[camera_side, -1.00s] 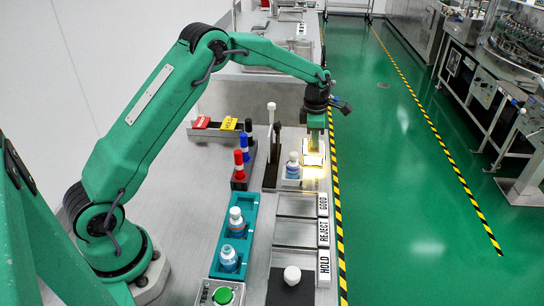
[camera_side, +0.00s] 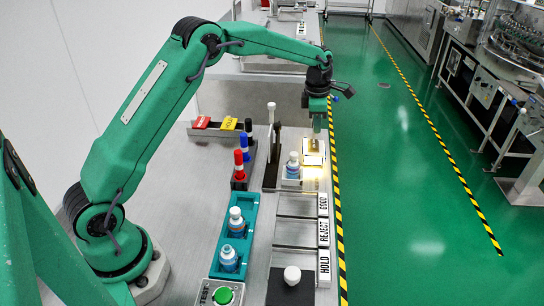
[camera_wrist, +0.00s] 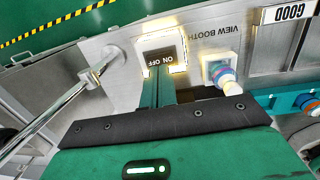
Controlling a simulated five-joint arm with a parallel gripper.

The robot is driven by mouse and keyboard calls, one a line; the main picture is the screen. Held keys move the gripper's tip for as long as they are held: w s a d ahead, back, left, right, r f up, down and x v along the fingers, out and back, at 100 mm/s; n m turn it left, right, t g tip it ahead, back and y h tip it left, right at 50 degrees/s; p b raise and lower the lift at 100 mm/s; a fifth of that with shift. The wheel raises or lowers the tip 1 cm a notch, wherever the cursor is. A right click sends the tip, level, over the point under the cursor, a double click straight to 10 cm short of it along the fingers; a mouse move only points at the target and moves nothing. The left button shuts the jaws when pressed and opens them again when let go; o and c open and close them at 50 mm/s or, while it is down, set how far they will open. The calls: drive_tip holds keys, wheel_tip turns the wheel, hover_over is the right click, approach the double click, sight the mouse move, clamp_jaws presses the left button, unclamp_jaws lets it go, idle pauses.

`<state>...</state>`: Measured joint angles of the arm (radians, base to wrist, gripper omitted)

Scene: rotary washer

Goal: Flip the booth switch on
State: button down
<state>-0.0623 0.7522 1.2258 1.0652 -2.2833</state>
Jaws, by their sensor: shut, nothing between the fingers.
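The booth switch (camera_wrist: 162,57) shows in the wrist view as a dark plate marked ON OFF in a pale housing, with a warm yellow glow around it. In the side view the lit booth area (camera_side: 313,158) glows on the bench below my gripper (camera_side: 317,131). My gripper is shut and empty, raised above the booth. In the wrist view its fingers (camera_wrist: 158,88) point toward the switch and cover its lower part in the picture. I cannot tell the lever's position. A white-capped bottle (camera_side: 292,167) stands just left of the glow.
A pale upright post (camera_side: 271,112) stands behind and left of the booth. GOOD, REJECT and HOLD trays (camera_side: 297,233) line the bench's right side. A teal rack (camera_side: 220,262) holds bottles. Red, blue and black markers (camera_side: 244,145) stand to the left.

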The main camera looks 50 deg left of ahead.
wheel_tip(320, 180, up, 10)
drive_tip(key=shift+s+d+f, duration=0.2)
drive_tip(key=shift+d+f, duration=0.05)
drive_tip(key=c, duration=1.4)
unclamp_jaws()
drive_tip(key=shift+r, duration=0.25)
drive_tip(key=shift+o, duration=0.8)
drive_tip(key=shift+r, duration=0.4)
wheel_tip(320, 180, up, 4)
drive_tip(key=m+g, duration=0.1)
drive_tip(key=m, duration=1.7)
hover_over(314, 144)
wheel_tip(314, 144, down, 12)
drive_tip(key=shift+f, duration=0.15)
drive_tip(key=shift+f, duration=3.9)
